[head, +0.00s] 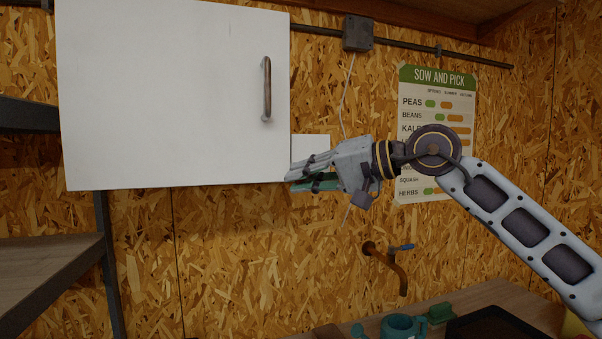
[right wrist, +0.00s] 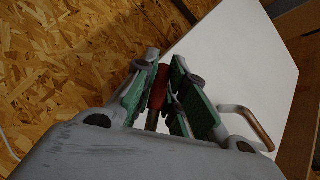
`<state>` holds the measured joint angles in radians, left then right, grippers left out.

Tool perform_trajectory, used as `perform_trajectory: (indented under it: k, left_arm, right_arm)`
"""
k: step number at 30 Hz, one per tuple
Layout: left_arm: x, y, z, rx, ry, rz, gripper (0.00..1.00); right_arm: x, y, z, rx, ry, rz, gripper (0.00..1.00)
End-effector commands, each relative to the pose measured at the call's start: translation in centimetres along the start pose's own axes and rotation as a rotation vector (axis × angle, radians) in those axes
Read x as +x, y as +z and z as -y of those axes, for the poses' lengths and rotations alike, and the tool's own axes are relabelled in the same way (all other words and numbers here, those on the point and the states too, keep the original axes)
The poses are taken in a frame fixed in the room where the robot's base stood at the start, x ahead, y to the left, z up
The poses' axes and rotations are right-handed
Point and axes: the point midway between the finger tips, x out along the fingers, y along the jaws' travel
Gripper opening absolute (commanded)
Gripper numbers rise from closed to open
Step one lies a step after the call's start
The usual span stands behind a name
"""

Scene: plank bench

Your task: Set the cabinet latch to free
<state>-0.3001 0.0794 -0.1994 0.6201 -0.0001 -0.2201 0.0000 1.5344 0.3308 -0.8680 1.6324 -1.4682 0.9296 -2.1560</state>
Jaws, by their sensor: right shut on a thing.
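The white cabinet (head: 170,100) hangs on the board wall, its door closed as far as I can see. It also shows in the right wrist view (right wrist: 245,65). My right gripper (head: 292,181) is at the cabinet's lower right corner. In the right wrist view its green-padded fingers (right wrist: 165,92) are shut on a red lever (right wrist: 157,88), which appears to be the latch. The lever is hidden in the head view, and its setting cannot be read. My left gripper is not in view.
A bar handle (head: 267,90) stands out from the cabinet door above my gripper. A small white plate (head: 311,148) is right of the door. A planting poster (head: 437,90) and a tap (head: 390,265) are on the wall. A teal mug (head: 398,327) stands on the bench below.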

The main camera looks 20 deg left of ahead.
Motion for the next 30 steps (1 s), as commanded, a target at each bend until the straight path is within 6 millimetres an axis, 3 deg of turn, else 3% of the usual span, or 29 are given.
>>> perform_trajectory:
  k: [30]
  left_arm:
    - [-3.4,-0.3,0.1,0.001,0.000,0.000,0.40]
  right_arm:
    - [-1.8,-0.5,-4.4,-0.616,0.620,0.180,0.00]
